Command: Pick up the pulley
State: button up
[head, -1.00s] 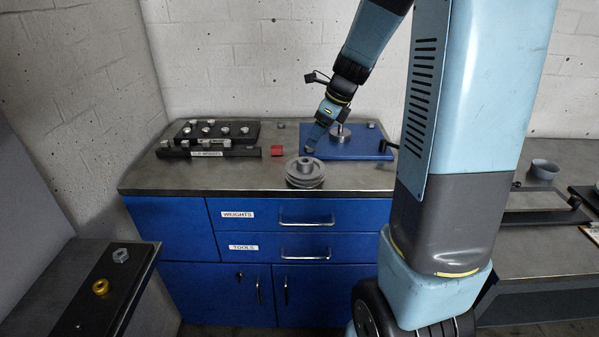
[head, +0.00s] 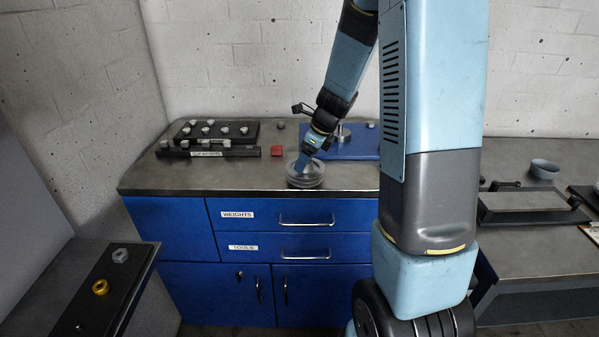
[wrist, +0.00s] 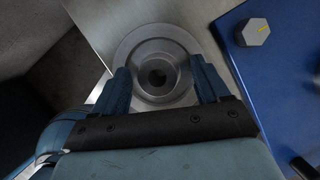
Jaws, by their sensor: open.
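The pulley (head: 305,181) is a grey grooved disc lying flat on the metal bench top near its front edge. In the wrist view the pulley (wrist: 128,48) shows from above, with a raised hub and a dark centre hole. My gripper (head: 302,166) is over the pulley and hides part of it in the head view. In the wrist view my gripper (wrist: 160,82) is open, with its two blue fingers on either side of the hub. I cannot tell whether the fingers touch the pulley.
A blue plate (head: 345,149) with a post lies behind and to the right. A red block (head: 276,151) and a black rack of weights (head: 232,131) stand to the left. A hex-shaped weight (wrist: 254,32) sits on the blue plate. The bench front edge is close to the pulley.

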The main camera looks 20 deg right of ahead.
grip_shut()
dwell(0.7)
